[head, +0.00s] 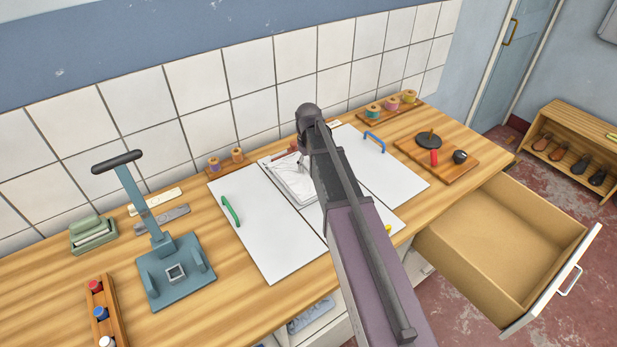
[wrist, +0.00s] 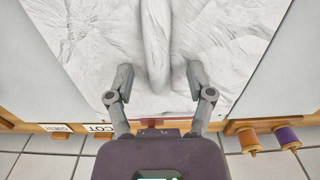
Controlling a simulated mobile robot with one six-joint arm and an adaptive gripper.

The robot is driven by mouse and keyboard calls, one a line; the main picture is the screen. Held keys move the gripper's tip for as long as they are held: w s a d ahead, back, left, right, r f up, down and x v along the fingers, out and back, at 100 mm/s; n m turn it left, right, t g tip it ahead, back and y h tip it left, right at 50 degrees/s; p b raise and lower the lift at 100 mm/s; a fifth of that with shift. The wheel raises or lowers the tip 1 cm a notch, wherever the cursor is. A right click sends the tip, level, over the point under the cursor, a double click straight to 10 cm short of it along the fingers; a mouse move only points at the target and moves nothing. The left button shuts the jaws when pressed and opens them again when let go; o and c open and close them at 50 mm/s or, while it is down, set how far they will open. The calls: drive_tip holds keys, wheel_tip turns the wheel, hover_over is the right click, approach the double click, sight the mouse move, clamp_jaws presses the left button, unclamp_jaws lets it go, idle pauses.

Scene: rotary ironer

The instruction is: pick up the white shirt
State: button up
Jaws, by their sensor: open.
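The white shirt (head: 293,183) lies crumpled on the middle white panel of the wooden counter, partly hidden behind my arm in the head view. In the wrist view the shirt (wrist: 225,40) fills most of the upper middle, with many wrinkles and a raised rounded fold running down the centre. My gripper (wrist: 158,75) is open, with one finger on each side of the lower end of that fold. I cannot tell whether the fingertips touch the cloth. In the head view my gripper is mostly hidden by my arm.
White panels with a green handle (head: 231,211) and a blue handle (head: 375,142) flank the shirt. Thread spools (wrist: 268,139) and small labels (wrist: 100,128) stand along the tiled wall. A teal press (head: 175,270) is at left. An open, empty drawer (head: 500,235) juts out at right.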

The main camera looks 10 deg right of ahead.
drive_tip(key=shift+f+b, duration=0.35)
drive_tip(key=shift+f, duration=0.3)
clamp_jaws()
